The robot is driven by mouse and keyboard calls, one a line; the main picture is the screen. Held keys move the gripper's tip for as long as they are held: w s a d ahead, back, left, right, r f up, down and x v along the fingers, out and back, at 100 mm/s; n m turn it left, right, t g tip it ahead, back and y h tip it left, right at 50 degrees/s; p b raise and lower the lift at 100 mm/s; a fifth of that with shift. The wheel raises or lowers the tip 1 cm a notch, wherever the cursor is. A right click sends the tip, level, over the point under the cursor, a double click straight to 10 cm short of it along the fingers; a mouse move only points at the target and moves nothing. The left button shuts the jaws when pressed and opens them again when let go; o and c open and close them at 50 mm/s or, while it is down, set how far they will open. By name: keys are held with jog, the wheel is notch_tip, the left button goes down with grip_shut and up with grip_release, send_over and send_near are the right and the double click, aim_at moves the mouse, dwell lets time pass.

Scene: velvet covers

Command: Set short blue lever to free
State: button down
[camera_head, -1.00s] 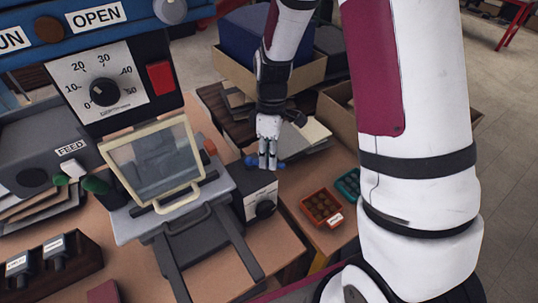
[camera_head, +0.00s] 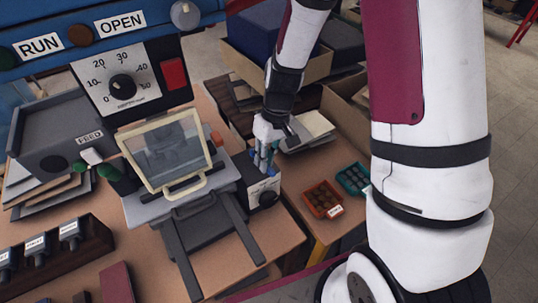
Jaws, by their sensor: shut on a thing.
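The short blue lever (camera_head: 257,161) shows as small blue patches at the fingers of my gripper (camera_head: 266,163), at the top of a small box (camera_head: 252,187) with a pale front and a black knob. My gripper points down and is shut on the lever. The fingers hide most of the lever, so its exact angle cannot be told. Markings on the box front are too small to read.
A cream-framed clear guard (camera_head: 165,151) stands left of the box, with a dial panel (camera_head: 119,85) behind it. An orange tray (camera_head: 322,200) and a teal tray (camera_head: 353,179) lie to the right. A cardboard box (camera_head: 343,122) stands behind them.

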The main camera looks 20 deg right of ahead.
jog(key=shift+a+m, duration=0.2)
jog(key=shift+m, duration=0.3)
jog(key=c, duration=1.6)
grip_release()
jog(key=shift+o, duration=0.2)
notch_tip(320, 180, up, 12)
jog(key=d, duration=0.2)
jog(key=shift+w, duration=0.15)
jog(key=shift+d, duration=0.1)
jog(key=s+d+r+m+t+h, duration=0.2)
jog(key=s+r+t, duration=0.3)
jog(key=s+r, duration=1.1)
jog(key=shift+s+r+t, duration=0.2)
jog(key=shift+s+t, duration=0.1)
jog(key=shift+s, duration=0.9)
